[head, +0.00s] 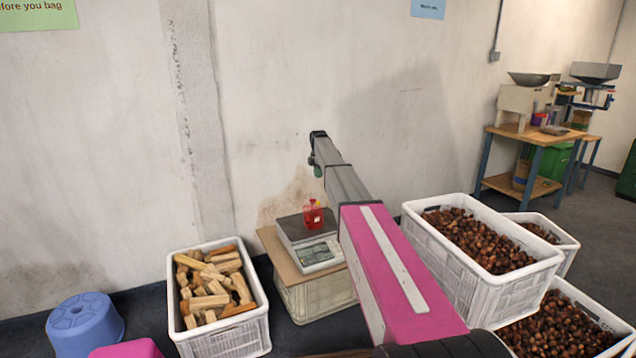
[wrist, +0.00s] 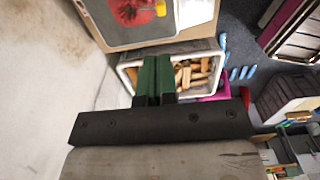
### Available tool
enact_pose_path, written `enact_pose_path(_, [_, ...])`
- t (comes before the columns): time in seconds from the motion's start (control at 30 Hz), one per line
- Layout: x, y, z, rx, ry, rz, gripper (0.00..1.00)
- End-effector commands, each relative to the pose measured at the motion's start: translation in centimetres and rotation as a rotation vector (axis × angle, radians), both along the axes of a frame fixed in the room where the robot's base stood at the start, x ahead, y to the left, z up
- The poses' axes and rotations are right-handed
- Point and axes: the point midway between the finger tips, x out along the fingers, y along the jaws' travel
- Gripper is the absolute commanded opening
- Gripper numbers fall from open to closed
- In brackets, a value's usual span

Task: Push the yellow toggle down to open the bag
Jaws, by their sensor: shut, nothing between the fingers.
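The red bag (head: 313,216) stands on the scale's grey plate in the head view. In the wrist view the bag (wrist: 131,11) is at the top edge, partly cut off, with the yellow toggle (wrist: 160,8) at its right side. My gripper (head: 316,167) is above the bag in the head view, at the far end of my arm. In the wrist view its green fingers (wrist: 155,62) are together and empty, apart from the bag and toggle.
The scale (head: 320,254) sits on a board over a crate. A white crate of wooden blocks (head: 258,303) stands to its left. White crates of chestnuts (head: 470,285) stand to the right. The wall (head: 270,100) is close behind the scale. A blue stool (head: 84,325) is at lower left.

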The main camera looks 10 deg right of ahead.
Motion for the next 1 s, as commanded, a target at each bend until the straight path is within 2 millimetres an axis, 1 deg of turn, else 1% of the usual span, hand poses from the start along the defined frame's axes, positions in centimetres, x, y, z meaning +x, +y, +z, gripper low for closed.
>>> enact_pose_path(0.4, [0.0, 0.0, -7.7, 0.0, 0.001, -0.003, 0.0])
enact_pose_path(0.6, [0.0, 0.0, -10.8, 0.0, 0.0, -0.003, 0.0])
enact_pose_path(0.8, [0.0, 0.0, -12.3, 0.0, -0.001, -0.003, 0.0])
enact_pose_path(1.0, [0.0, 0.0, -12.7, 0.0, -0.001, -0.003, 0.0])
